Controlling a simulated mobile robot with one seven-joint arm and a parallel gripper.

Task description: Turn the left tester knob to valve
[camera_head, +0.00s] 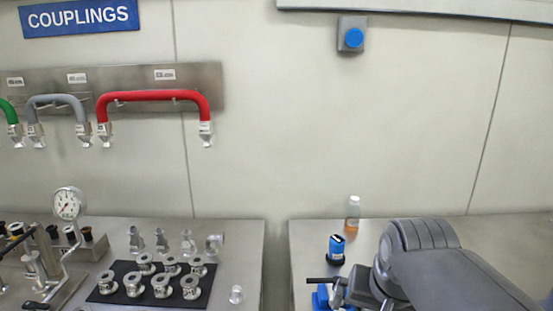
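No knob that I can name for sure as the left tester knob shows. At the lower left, a pressure gauge (68,203) stands on a metal pipe fixture, with several black-topped fittings or knobs (52,231) beside it, cut by the left edge. On the right bench is a small upright blue-and-black device (336,249). Below it is a blue object (321,297) with a black bar, cut by the bottom edge. My grey arm comes in from the lower right over this bench. I cannot make out my gripper's fingers.
A black mat (128,296) with several metal flanges lies on the left bench (243,240), with metal fittings behind it. A gap parts the two benches. An orange-filled bottle (353,214) stands at the back of the right bench (305,233). Hoses (155,95) hang on the wall.

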